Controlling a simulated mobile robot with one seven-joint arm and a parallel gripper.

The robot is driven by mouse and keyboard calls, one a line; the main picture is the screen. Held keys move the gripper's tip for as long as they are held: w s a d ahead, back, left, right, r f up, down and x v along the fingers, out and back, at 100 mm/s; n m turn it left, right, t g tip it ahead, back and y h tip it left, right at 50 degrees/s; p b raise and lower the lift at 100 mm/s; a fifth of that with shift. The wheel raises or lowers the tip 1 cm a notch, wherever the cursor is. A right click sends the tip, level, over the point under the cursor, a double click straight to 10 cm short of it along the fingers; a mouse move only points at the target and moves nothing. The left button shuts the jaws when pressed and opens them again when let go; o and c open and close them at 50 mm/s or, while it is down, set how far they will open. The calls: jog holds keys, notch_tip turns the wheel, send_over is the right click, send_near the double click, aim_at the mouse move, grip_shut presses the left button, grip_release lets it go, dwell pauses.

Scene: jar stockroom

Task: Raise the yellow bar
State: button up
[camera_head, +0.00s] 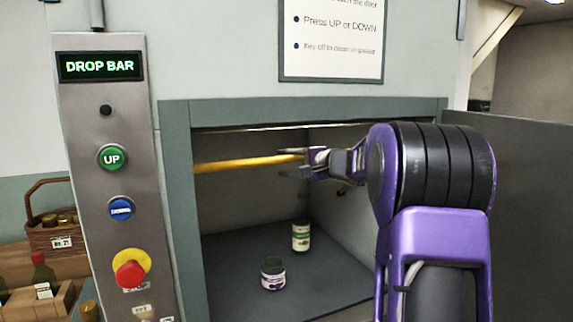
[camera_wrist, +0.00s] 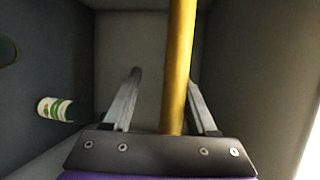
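The yellow bar (camera_head: 240,163) runs across the upper part of the open cabinet recess, level in the camera_head view. In the camera_wrist view the yellow bar (camera_wrist: 179,60) passes between my fingers, closer to the right one. My gripper (camera_head: 292,163) is inside the recess at the bar's right part, with its fingers apart; they also show spread in the camera_wrist view (camera_wrist: 163,82). I cannot tell whether a finger touches the bar. The DROP BAR panel (camera_head: 158,290) on the left carries a green UP button (camera_head: 112,157) and a blue button (camera_head: 121,208).
A jar (camera_head: 272,275) and a green-labelled jar (camera_head: 301,236) stand on the recess floor below the bar. A red stop button (camera_head: 130,272) is low on the panel. The open door (camera_head: 525,215) is at right. A basket (camera_head: 58,237) and bottles are at far left.

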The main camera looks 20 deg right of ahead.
jog(key=b+v, duration=0.1)
jog(key=v, duration=1.6)
jog(key=shift+s+b, duration=0.2)
jog(key=shift+b, duration=0.2)
